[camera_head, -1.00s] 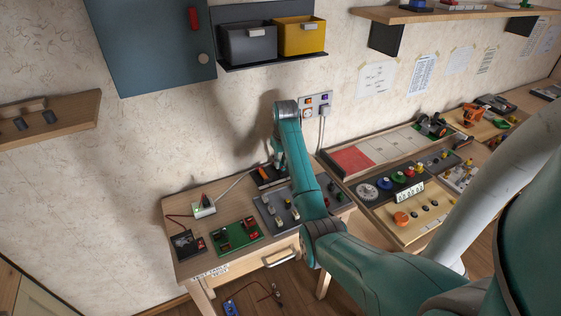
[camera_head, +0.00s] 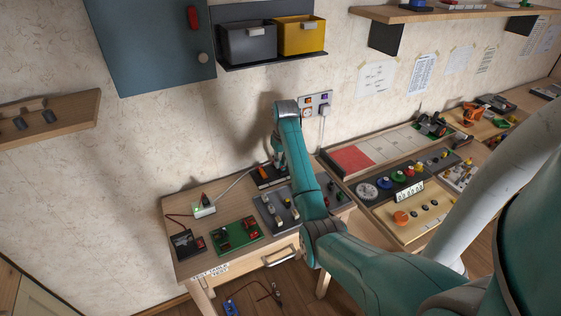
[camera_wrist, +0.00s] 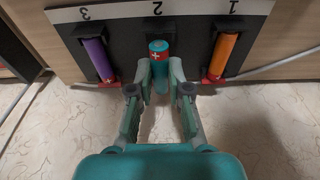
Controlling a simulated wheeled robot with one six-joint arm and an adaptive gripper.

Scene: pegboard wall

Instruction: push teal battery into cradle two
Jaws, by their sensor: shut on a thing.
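The teal battery (camera_wrist: 160,53) has a red band with a white cross and sits between my fingertips at the middle slot, marked 2. My gripper (camera_wrist: 161,76) is shut on it. The dark cradle block (camera_wrist: 130,40) carries a white strip marked 3, 2, 1. The battery lies over the slot's near end, and I cannot tell whether it is fully seated. In the head view, my gripper (camera_head: 278,163) is at the block (camera_head: 271,184) on the small table, and the teal battery cannot be made out.
A purple battery (camera_wrist: 99,58) lies in slot 3 and an orange battery (camera_wrist: 221,55) in slot 1, close on either side of my fingers. A white cable (camera_wrist: 285,63) runs beside the block. The wall is close behind; switch boards (camera_head: 277,208) stand in front.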

